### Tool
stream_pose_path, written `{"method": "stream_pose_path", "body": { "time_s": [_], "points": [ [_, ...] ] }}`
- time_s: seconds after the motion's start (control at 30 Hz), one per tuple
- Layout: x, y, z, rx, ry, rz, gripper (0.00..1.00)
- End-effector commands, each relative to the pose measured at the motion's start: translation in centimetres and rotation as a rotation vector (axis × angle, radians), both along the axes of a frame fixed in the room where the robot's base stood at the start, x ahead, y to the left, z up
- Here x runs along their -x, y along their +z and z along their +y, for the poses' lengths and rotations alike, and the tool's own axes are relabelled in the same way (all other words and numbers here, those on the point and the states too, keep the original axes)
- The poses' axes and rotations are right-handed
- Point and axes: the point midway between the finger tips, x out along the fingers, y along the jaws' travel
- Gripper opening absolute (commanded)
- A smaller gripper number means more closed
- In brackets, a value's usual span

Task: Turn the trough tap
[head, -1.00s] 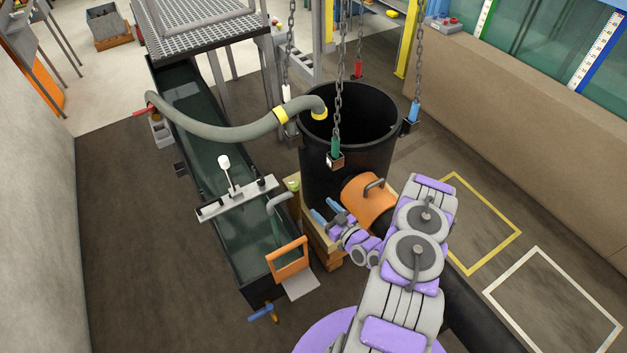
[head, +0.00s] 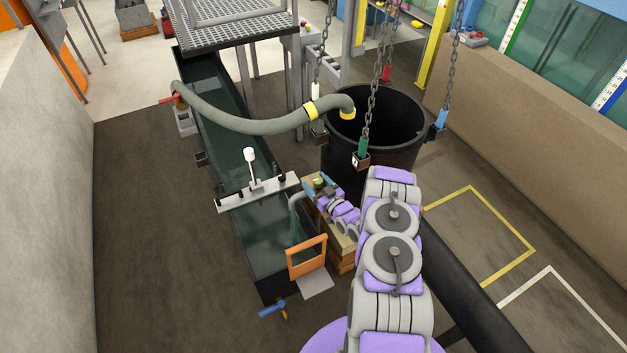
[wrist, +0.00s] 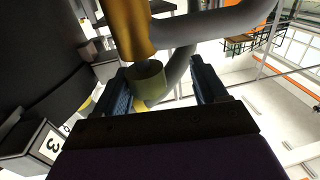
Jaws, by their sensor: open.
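A tap with an olive-green knob (head: 319,183) stands on a wooden crate beside the trough, and its grey bent spout (head: 294,203) reaches over the trough's rim. My gripper (head: 321,191) is at this knob, with its blue fingers apart. In the wrist view the knob (wrist: 149,80) shows between the two open fingers (wrist: 162,92), nearer the left one; I cannot tell whether either touches it. The long dark trough (head: 262,266) holds greenish water. A second valve with a blue handle (head: 271,309) sits low at the trough's front end.
A black drum (head: 373,130) with hanging chains (head: 371,105) stands behind the crate (head: 342,262). A grey hose (head: 245,126) arches from the trough to the drum. An orange-framed gate (head: 307,257) stands at the trough's near end. The floor left of the trough is clear.

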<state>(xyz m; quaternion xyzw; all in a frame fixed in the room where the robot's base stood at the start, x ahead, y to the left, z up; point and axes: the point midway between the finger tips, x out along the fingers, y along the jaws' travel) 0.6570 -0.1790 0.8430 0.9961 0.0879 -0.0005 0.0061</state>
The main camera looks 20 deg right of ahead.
Motion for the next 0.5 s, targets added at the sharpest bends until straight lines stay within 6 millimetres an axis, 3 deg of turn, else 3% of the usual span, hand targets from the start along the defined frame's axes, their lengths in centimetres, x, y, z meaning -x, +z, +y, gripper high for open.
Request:
{"method": "stream_pose_path", "body": {
  "time_s": [0.2, 0.5],
  "points": [
    [-2.2, -0.3, -0.4, -0.012, 0.01, 0.001, 0.65],
    [-2.7, -0.2, 0.0, -0.009, 0.005, 0.002, 0.65]
  ]
}}
